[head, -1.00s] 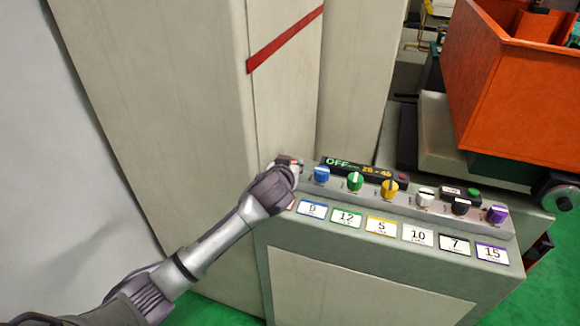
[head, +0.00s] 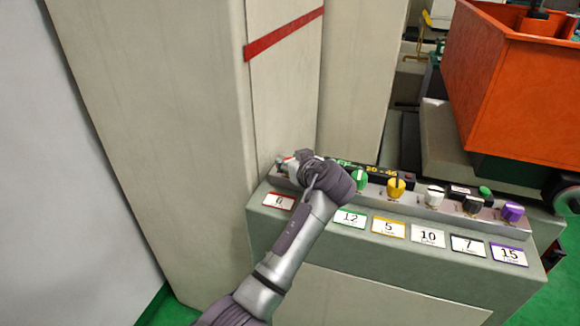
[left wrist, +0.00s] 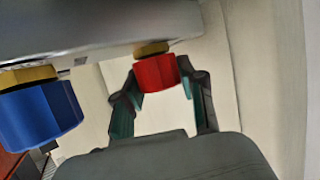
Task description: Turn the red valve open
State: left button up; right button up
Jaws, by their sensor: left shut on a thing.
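The red valve (left wrist: 155,73) is a red knob on a brass-coloured stem, seen in the left wrist view under the panel edge. My left gripper (left wrist: 160,82) has its two fingers on either side of the knob and is shut on it. In the head view my left gripper (head: 287,163) is at the left end of the knob row, and the arm hides most of the red valve there. A red-bordered label (head: 278,201) below it shows a digit that looks like 0. My right gripper is not in view.
A blue knob (left wrist: 40,115) is close beside the red one. Green (head: 359,179), yellow (head: 396,187), white, black and purple (head: 511,211) knobs continue rightward. My arm partly covers a display (head: 375,169). A tall beige cabinet (head: 165,120) stands at left.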

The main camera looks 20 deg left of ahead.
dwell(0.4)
pick_arm(q)
jog(key=o, duration=1.2)
jog(key=shift+c, duration=0.2)
jog(key=shift+r, duration=0.1)
notch_tip(320, 180, up, 10)
jog(key=shift+f, duration=0.1)
